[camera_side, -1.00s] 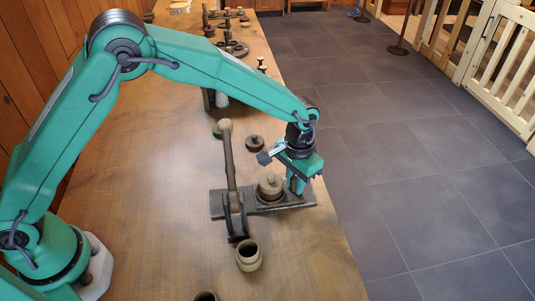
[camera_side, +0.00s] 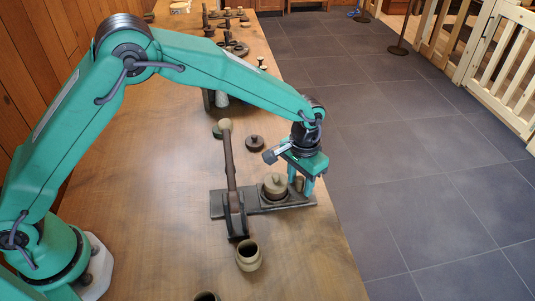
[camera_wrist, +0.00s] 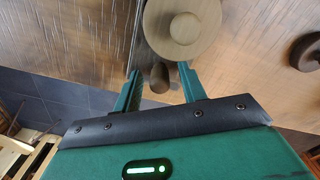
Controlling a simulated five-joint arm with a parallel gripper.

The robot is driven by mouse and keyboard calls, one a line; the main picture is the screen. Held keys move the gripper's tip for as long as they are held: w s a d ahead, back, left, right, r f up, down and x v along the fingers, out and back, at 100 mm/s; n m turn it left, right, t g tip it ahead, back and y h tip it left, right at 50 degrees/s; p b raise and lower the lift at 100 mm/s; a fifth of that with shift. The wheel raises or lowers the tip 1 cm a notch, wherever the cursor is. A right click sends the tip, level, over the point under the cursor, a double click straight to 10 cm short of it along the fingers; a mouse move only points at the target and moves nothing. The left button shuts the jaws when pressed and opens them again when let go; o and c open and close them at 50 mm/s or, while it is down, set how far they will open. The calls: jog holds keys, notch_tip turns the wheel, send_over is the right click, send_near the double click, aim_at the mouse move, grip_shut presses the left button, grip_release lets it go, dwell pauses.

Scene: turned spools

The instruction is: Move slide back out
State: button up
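A dark press base (camera_side: 218,204) lies on the table near its right edge, with a long upright lever (camera_side: 228,160) on its left part. The slide (camera_side: 273,204) is at the base's right end and carries a round, pale brown lidded pot (camera_side: 275,187). The pot's round lid also shows at the top of the wrist view (camera_wrist: 184,28). A small brown knob (camera_side: 299,184) stands right of the pot. My gripper (camera_side: 304,188) is open, with its fingers apart. In the wrist view, the open gripper (camera_wrist: 159,78) has the knob (camera_wrist: 160,77) between its fingertips, with gaps visible.
A small open jar (camera_side: 249,256) stands in front of the base. Several turned pieces stand farther back. The table drops off to the floor at right.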

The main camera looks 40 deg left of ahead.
jog(key=shift+r, duration=0.1)
jog(key=shift+r, duration=3.35)
grip_shut()
jog(key=shift+r, duration=0.1)
jog(key=shift+r, duration=1.9)
